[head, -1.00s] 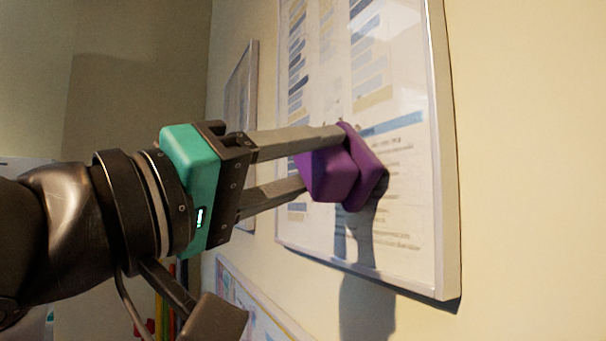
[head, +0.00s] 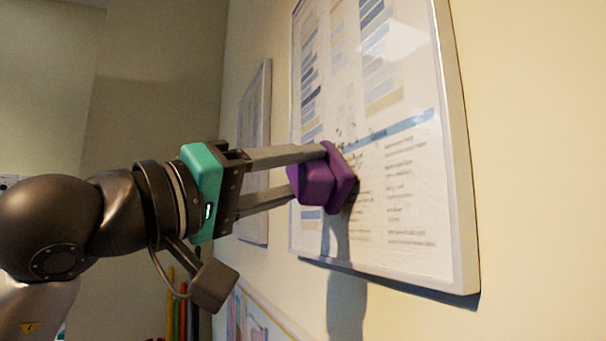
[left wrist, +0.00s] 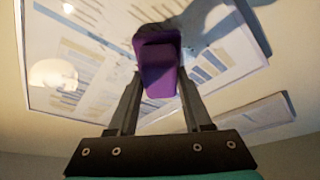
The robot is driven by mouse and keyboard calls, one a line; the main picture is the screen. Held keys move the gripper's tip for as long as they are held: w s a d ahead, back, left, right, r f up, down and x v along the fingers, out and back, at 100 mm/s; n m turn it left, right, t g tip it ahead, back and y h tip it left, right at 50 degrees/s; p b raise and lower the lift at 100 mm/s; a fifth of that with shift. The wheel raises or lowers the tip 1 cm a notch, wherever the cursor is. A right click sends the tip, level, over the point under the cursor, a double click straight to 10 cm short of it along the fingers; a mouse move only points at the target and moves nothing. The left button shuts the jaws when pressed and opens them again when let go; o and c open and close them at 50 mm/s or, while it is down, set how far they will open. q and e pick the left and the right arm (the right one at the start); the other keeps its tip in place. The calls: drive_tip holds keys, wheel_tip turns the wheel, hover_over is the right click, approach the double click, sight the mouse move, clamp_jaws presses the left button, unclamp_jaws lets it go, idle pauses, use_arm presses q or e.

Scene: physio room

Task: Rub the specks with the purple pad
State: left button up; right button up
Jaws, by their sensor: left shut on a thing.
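The purple pad (head: 343,180) is held by its block-shaped back between the fingers of my left gripper (head: 308,172), which is shut on it. The pad's flat face is turned to the framed chart board (head: 405,200) on the wall, over its lower left part. I cannot tell whether it touches or sits just off the surface. Small dark specks (head: 350,140) show on the board just above and right of the pad; the pad may hide others. The left wrist view shows the pad (left wrist: 158,70) between both fingers, in front of the board (left wrist: 100,22). My right gripper is not in view.
A second framed picture (head: 255,150) hangs further along the wall to the left. Another framed sheet (head: 255,320) is below the board. Coloured upright items (head: 181,308) stand at the lower left. The wall right of the board is bare.

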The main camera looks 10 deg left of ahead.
sight(285, 168)
use_arm(q)
drive_tip(key=shift+w+a, duration=0.55)
drive_tip(key=shift+w, duration=0.25)
drive_tip(key=shift+w+a+r+p, duration=0.9)
drive_tip(key=shift+w+a+r, duration=0.3)
drive_tip(key=shift+w, duration=0.7)
drive_tip(key=shift+s+d+f+b, duration=0.1)
drive_tip(key=shift+s+d+b, duration=0.5)
drive_tip(key=shift+s+d, duration=0.85)
drive_tip(key=shift+s+d+f+b, duration=0.1)
drive_tip(key=shift+s+d+b, duration=0.65)
drive_tip(key=shift+s, duration=1.3)
drive_tip(key=shift+s+d+b, duration=0.45)
drive_tip(key=shift+s+d, duration=0.85)
drive_tip(key=shift+s, duration=0.45)
drive_tip(key=shift+w+a, duration=0.6)
drive_tip(key=shift+w, duration=0.3)
drive_tip(key=shift+w+a, duration=0.65)
drive_tip(key=shift+w, duration=0.2)
drive_tip(key=shift+w+a, duration=0.6)
drive_tip(key=shift+w, duration=0.3)
drive_tip(key=shift+w+a, duration=0.45)
drive_tip(key=shift+w, duration=0.2)
drive_tip(key=shift+w+a, duration=0.4)
drive_tip(key=shift+w, duration=0.25)
drive_tip(key=w+a, duration=0.1)
drive_tip(key=w+p, duration=0.1)
drive_tip(key=shift+w+a, duration=0.3)
drive_tip(key=shift+a, duration=0.05)
